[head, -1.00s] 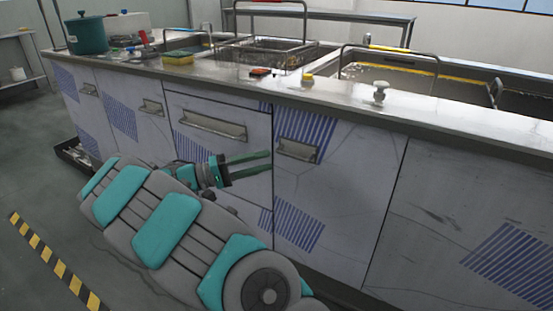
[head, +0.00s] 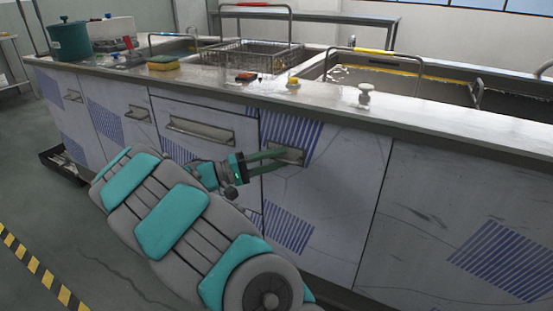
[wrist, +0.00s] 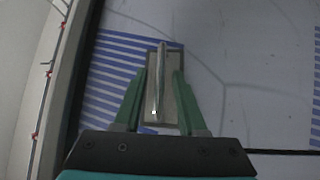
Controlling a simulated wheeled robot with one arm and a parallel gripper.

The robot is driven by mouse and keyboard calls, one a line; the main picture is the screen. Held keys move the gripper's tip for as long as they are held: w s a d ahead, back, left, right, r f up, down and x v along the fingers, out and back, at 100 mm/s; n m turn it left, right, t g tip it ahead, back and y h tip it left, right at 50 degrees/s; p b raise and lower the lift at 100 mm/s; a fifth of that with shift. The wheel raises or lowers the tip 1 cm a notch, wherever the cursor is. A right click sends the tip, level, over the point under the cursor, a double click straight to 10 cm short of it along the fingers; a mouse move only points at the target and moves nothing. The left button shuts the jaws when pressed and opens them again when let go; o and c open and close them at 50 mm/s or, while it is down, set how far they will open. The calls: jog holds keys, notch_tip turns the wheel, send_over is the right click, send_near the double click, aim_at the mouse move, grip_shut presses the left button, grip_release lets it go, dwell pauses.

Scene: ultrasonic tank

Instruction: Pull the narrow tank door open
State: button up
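The pale door (head: 345,190) with blue striped patches is closed flush in the counter front, to the right of a wider handled panel. Its metal handle (head: 298,155) is near the door's upper left. My gripper (head: 281,157) reaches it from the left, with its green fingertips over part of the handle. In the wrist view, the handle (wrist: 161,60) stands between the two fingers of my gripper (wrist: 160,75). The fingers are apart, with a visible gap on each side of the handle's bar.
The wider panel (head: 205,130) and narrower handled doors lie to the left. The countertop (head: 330,100) above holds a sponge (head: 163,63), a wire basket (head: 250,55) and a green pot (head: 68,40). A low black tray (head: 62,165) sits on the floor at left.

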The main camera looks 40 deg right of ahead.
grip_shut()
dwell(1.2)
